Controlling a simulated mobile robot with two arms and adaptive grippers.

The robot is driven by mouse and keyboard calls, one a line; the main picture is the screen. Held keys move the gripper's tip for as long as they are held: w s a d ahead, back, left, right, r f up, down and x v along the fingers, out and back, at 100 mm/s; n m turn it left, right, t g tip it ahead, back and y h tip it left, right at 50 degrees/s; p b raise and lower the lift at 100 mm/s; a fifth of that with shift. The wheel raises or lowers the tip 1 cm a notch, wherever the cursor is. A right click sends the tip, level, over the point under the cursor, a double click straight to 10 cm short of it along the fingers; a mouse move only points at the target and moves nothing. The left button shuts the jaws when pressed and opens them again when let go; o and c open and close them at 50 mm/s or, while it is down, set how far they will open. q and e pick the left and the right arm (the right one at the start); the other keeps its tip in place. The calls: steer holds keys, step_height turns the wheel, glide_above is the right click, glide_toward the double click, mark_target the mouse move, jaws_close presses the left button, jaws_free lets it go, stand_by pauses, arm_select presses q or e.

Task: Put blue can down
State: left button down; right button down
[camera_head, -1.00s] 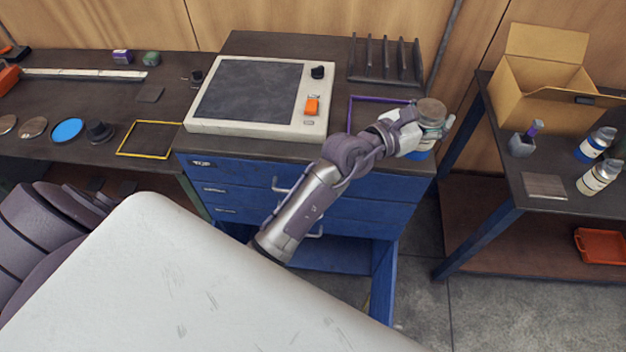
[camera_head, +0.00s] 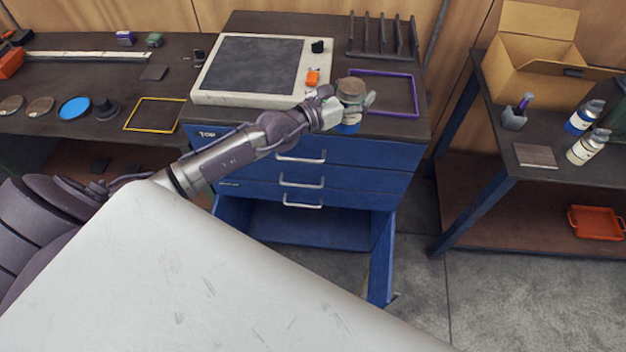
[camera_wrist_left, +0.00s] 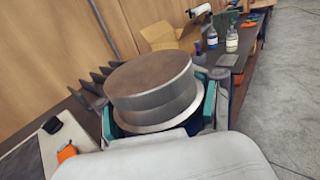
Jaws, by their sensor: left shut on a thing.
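My left gripper (camera_head: 347,115) is shut on the blue can (camera_head: 351,90). The can is upright, with a brown, metal-rimmed top and a blue lower part. In the head view it is at the front of the blue drawer cabinet's dark top, left of the purple frame (camera_head: 413,98). I cannot tell whether its base touches the top. In the left wrist view the can's round top (camera_wrist_left: 150,78) fills the middle, between the teal-padded fingers; its lower part is mostly hidden. My right gripper is not in view.
A grey panel box (camera_head: 250,98) with an orange switch stands left of the can. A slotted rack (camera_head: 382,50) is behind. A yellow frame (camera_head: 153,128) lies on the left bench. The right shelf holds a cardboard box (camera_head: 530,80) and bottles (camera_head: 584,118). The purple frame's inside is empty.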

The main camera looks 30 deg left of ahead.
arm_select(q)
steer(key=s+a, duration=0.4)
steer(key=a, duration=0.5)
steer(key=s+d, duration=0.4)
steer(key=s, duration=0.5)
steer(key=s+d+y, duration=0.1)
steer(key=s+d, duration=0.4)
steer(key=s, duration=0.4)
steer(key=shift+d+n+t, duration=0.3)
steer(key=shift+n, duration=0.1)
steer(key=shift+s, duration=0.1)
